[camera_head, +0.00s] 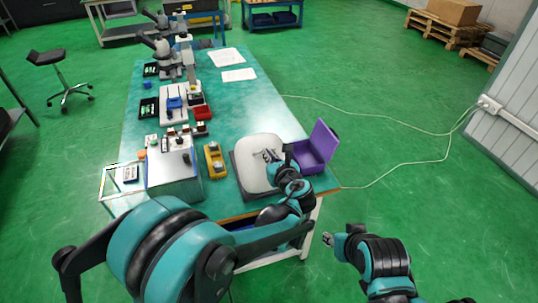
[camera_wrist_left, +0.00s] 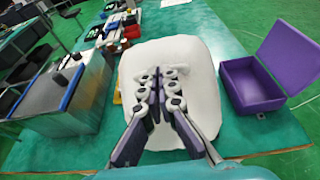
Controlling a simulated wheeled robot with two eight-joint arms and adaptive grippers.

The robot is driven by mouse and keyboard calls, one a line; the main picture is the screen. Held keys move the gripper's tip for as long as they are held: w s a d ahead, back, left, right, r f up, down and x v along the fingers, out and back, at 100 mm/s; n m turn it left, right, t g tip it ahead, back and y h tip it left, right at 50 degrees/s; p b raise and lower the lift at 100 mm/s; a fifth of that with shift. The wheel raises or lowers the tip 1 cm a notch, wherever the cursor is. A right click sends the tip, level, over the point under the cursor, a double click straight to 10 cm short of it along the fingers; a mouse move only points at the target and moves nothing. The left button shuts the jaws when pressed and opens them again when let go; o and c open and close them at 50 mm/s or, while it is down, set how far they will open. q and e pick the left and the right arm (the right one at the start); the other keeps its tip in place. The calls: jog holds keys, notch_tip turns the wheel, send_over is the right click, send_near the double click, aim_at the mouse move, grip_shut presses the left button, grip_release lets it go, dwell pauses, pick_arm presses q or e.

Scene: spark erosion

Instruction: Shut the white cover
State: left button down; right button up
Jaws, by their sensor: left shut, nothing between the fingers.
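The white cover (camera_head: 254,176) is a rounded pale panel over a dark grey base (camera_head: 236,176) on the green table. It looks nearly flat there; I cannot tell whether a gap remains under it. In the left wrist view the cover (camera_wrist_left: 195,60) fills the middle. My left gripper (camera_head: 268,156) is over the cover, shut and empty; in the left wrist view its fingers (camera_wrist_left: 159,75) point at the cover's middle. Contact cannot be told. My right gripper (camera_head: 328,240) is off the table's front right, small and partly hidden, its fingers unclear.
An open purple box (camera_head: 312,155) stands right of the cover, its lid raised. A yellow device (camera_head: 214,160) and a grey machine (camera_head: 172,182) stand to the left. Microscopes and small trays line the table's far left. The table's middle beyond the cover is clear.

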aim_at(258, 135)
pick_arm(q)
jog(key=shift+w+a+r+p, duration=0.15)
jog(key=shift+w+r+p, duration=0.05)
jog(key=shift+w+p, duration=0.15)
jog(key=w+g+p, duration=0.1)
jog(key=w, duration=0.1)
jog(key=w+a+g+p, duration=0.1)
jog(key=w, duration=0.1)
jog(key=w+a+g+h+p, duration=0.1)
jog(key=w, duration=0.1)
jog(key=shift+w+f+g+p, duration=0.1)
jog(key=shift+f+g+p, duration=0.2)
jog(key=shift+g, duration=0.1)
jog(key=w+f, duration=0.1)
jog(key=w+a+f+g, duration=0.1)
jog(key=w, duration=0.1)
jog(key=w+g+h+p, duration=0.1)
jog(key=shift+w+a+f, duration=0.2)
jog(key=shift+w+f, duration=0.2)
jog(key=shift+w+a+f, duration=0.25)
jog(key=shift+w+f, duration=0.2)
jog(key=shift+w, duration=0.15)
jog(key=shift+r, duration=0.15)
